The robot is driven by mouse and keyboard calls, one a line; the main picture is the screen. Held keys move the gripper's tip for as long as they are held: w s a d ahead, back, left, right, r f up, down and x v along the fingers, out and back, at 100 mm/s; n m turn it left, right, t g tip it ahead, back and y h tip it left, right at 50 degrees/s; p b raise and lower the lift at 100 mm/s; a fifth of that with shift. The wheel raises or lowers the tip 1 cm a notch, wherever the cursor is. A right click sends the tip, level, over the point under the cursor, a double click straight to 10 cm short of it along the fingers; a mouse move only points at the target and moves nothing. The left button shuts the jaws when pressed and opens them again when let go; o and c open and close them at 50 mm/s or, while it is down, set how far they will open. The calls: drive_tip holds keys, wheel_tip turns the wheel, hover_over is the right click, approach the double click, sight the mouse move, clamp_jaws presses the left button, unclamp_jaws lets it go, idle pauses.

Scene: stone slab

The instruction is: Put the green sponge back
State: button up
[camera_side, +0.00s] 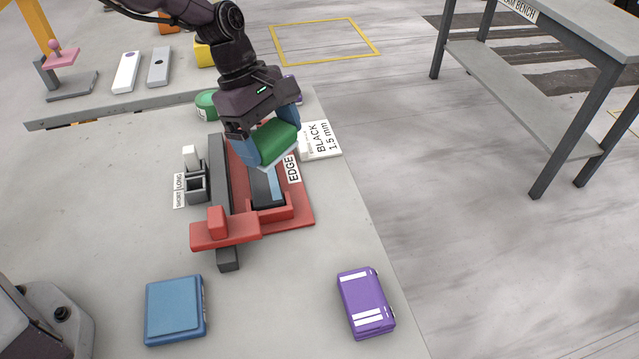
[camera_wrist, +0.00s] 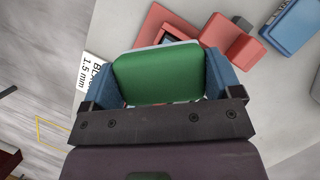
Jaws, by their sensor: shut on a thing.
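The green sponge (camera_side: 277,142) has a pale layer under its green top. My gripper (camera_side: 270,138) is shut on it, with a blue finger on each side. It is held over the red fixture (camera_side: 303,216), near the EDGE label (camera_side: 292,169). In the wrist view the sponge (camera_wrist: 157,75) fills the space between the blue fingers of my gripper (camera_wrist: 160,82). The sponge hides part of the fixture below it, and I cannot tell how large the gap beneath it is.
A white card reading BLACK 1.5 mm (camera_side: 322,140) lies right of the sponge. A grey holder (camera_side: 195,183) with a white block stands left of the fixture. A blue case (camera_side: 174,309) and a purple case (camera_side: 365,302) lie in front, with clear slab between them.

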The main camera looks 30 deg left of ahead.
sight(265, 169)
drive_tip(key=s+n+t, duration=0.1)
drive_tip(key=n, duration=0.2)
drive_tip(key=s+d+f+n+t, duration=0.1)
drive_tip(key=s+n, duration=0.1)
drive_tip(key=n, duration=0.1)
drive_tip(key=s+n+t+y, duration=0.1)
drive_tip(key=n, duration=0.3)
drive_tip(key=shift+s+d+f+t, duration=0.2)
drive_tip(key=shift+d+f+t, duration=0.1)
drive_tip(key=shift+d, duration=0.1)
drive_tip(key=w+d+f, duration=0.1)
drive_tip(key=w+f, duration=0.2)
drive_tip(key=w, duration=0.1)
drive_tip(key=w+d+f, duration=0.2)
drive_tip(key=w, duration=0.1)
drive_tip(key=w+d+f, duration=0.2)
drive_tip(key=w+f, duration=0.1)
drive_tip(key=w, duration=0.1)
drive_tip(key=shift+w+d+f, duration=0.2)
drive_tip(key=shift+w+f, duration=0.15)
drive_tip(key=shift+w+d+f, duration=0.2)
drive_tip(key=shift+w+f, duration=0.25)
drive_tip(key=shift+f, duration=1.65)
drive_tip(key=shift+f, duration=0.15)
